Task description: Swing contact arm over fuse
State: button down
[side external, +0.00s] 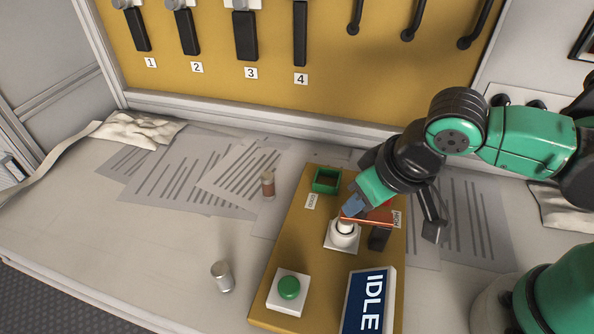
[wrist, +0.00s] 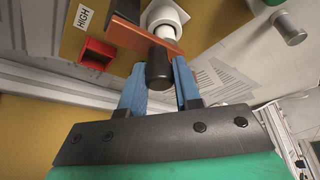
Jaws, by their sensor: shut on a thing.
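The copper contact arm (side external: 372,216) lies on the tan test board (side external: 300,235), its left end at the top of the fuse (side external: 345,227) in the white round holder (side external: 342,240). In the wrist view the copper bar (wrist: 143,40) crosses in front of the white holder (wrist: 167,14). I cannot tell whether bar and fuse touch. My gripper (side external: 352,206) has its blue fingers on either side of the black knob (wrist: 159,70) on the bar's end, shut on it. My gripper hides part of the bar in the side view.
The board also carries a green bin (side external: 326,181), a green button (side external: 289,287) and an IDLE display (side external: 368,300). A red bin (wrist: 97,52) sits beside the HIGH label. Two loose cylinders, one brownish (side external: 268,184) and one metallic (side external: 222,277), stand left of the board.

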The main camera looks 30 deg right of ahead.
jog(key=shift+w+m, duration=0.1)
jog(key=shift+m, duration=0.4)
jog(key=shift+d, duration=0.1)
jog(key=c, duration=0.6)
grip_release()
jog(key=shift+v, duration=2.75)
